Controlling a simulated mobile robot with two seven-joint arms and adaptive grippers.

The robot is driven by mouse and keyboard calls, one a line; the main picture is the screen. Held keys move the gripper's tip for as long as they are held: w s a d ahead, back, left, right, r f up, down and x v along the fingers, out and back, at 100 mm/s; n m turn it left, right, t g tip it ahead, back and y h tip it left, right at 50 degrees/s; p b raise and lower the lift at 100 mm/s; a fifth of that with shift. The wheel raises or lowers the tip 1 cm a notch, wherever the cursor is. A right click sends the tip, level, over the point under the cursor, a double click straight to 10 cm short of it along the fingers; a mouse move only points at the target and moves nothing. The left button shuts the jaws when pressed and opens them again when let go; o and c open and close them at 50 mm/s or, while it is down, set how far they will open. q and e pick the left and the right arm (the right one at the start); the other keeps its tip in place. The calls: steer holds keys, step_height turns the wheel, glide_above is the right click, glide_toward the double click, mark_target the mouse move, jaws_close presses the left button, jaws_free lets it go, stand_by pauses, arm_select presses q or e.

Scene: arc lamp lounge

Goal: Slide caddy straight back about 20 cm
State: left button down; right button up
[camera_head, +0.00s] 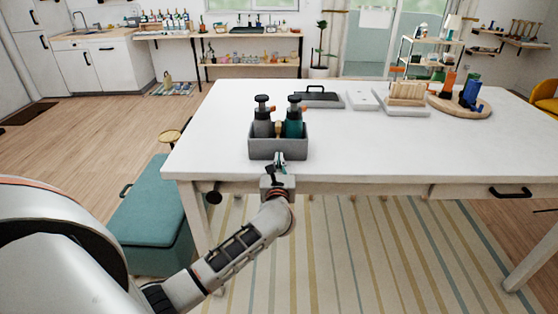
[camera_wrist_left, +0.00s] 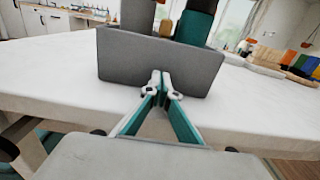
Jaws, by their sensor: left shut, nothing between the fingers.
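The grey caddy (camera_head: 278,149) stands near the front left edge of the white table. It holds a grey spray bottle (camera_head: 263,122) and a teal spray bottle (camera_head: 294,122), both upright with black heads. My left gripper (camera_head: 280,160) is in front of the caddy's near wall, with closed fingertips at its lower middle. In the left wrist view the shut fingers (camera_wrist_left: 160,80) overlap the caddy's grey wall (camera_wrist_left: 130,58); I cannot tell whether they touch it. Nothing is between the fingers. My right gripper is not in view.
The white table (camera_head: 370,145) is bare right of the caddy. Behind the caddy lie a dark-topped tray with a handle (camera_head: 318,97), a white plate (camera_head: 361,99) and a wooden rack (camera_head: 407,93). A round board (camera_head: 459,105) with coloured items is further right. A teal bench (camera_head: 155,212) stands left.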

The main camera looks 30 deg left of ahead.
mark_target(279, 151)
arm_select(q)
steer(key=b+x, duration=0.2)
steer(key=x, duration=0.3)
steer(key=shift+w+a+f, duration=0.15)
steer(key=shift+w, duration=0.2)
steer(key=shift+w+a+b, duration=0.25)
steer(key=shift+w+b, duration=0.1)
steer(key=shift+w, duration=0.1)
steer(key=shift+r, duration=0.2)
steer(key=shift+d, duration=0.1)
